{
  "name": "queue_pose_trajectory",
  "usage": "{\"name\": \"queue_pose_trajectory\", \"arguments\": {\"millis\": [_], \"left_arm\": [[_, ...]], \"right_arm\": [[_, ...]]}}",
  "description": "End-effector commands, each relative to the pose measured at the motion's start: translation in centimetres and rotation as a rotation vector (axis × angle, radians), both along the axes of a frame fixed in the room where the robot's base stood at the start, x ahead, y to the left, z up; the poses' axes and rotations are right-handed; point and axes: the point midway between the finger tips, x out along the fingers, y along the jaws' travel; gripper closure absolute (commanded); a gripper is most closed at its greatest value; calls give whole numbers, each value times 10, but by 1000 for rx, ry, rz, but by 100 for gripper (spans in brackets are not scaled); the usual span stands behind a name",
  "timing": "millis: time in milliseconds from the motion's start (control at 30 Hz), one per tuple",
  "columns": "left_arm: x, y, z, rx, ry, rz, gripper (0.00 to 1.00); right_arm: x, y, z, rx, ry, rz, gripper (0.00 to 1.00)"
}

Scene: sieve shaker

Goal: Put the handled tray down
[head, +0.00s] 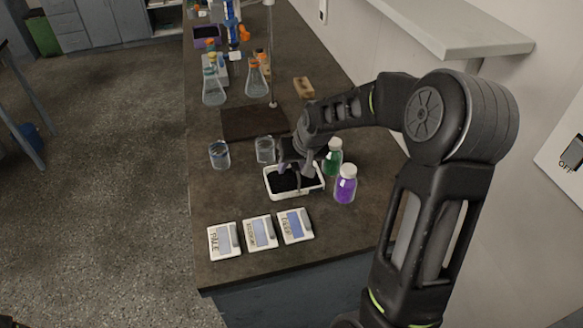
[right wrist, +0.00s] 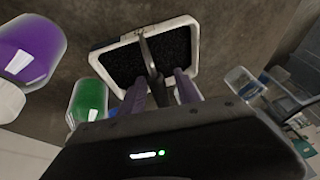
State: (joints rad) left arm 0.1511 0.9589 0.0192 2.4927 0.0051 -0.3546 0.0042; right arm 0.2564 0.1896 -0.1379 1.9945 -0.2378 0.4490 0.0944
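The handled tray (head: 298,196) is a white-rimmed, shallow tray with black grainy contents and a thin handle arching over it. It appears to rest on the dark counter. It also shows in the right wrist view (right wrist: 195,46), with its handle (right wrist: 148,52) running down between my fingers. My right gripper (head: 297,167) is right over the tray. In the right wrist view my right gripper (right wrist: 161,82) has its two fingers apart, one on each side of the handle, with a gap visible. My left gripper is not in view.
Green (head: 333,158) and purple (head: 345,186) white-capped bottles stand close on the tray's right. Two glass beakers (head: 220,155) (head: 265,150) stand behind and left. Three labelled scales (head: 261,232) lie in front. A dark mat (head: 254,122) and flasks (head: 213,88) are farther back.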

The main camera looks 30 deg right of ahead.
Motion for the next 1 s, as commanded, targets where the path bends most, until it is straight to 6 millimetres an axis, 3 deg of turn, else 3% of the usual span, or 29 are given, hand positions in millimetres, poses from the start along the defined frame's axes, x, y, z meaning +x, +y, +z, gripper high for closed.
{"name": "queue_pose_trajectory", "arguments": {"millis": [300,500,1000], "left_arm": [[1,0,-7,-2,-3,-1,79],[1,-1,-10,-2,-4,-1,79],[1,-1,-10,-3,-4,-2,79]], "right_arm": [[-26,-1,59,-2,-6,0,60],[-39,-1,88,-1,-3,0,60],[-44,-1,97,0,0,1,60]]}}
